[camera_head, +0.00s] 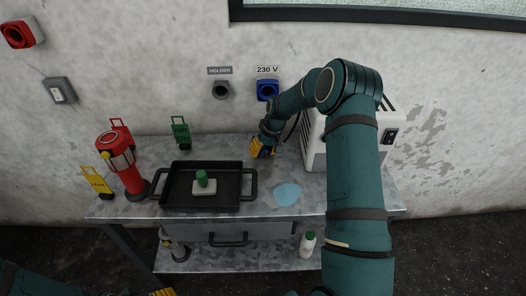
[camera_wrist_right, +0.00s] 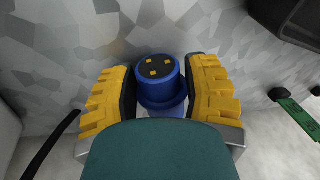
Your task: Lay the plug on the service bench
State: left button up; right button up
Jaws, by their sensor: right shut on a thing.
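The plug (camera_wrist_right: 157,75) is blue, with a dark round face and three gold contacts. In the right wrist view it sits between the yellow finger pads of my right gripper (camera_wrist_right: 160,97), which is shut on it. In the head view my right gripper (camera_head: 262,149) is low at the back of the grey metal service bench (camera_head: 265,215), left of the white machine; it hides the plug there. I cannot tell whether the plug touches the bench. Yellow fingertips of my left gripper (camera_head: 162,292) show at the bottom edge; their opening is unclear.
A black tray (camera_head: 245,206) holds a pale block with a green knob (camera_head: 202,178). A red lamp-like device (camera_head: 122,160) stands left. A light-blue patch (camera_head: 287,194) lies right of the tray. The white machine (camera_head: 310,155) stands right. A blue 230 V socket (camera_head: 267,89) and a holder (camera_head: 221,89) are on the wall.

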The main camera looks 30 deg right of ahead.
jog(key=shift+f, duration=0.2)
jog(key=o, duration=1.2)
jog(key=shift+o, duration=0.2)
jog(key=shift+r, duration=0.25)
jog(key=p+v, duration=0.2)
jog(key=v, duration=1)
jog(key=shift+f, duration=0.1)
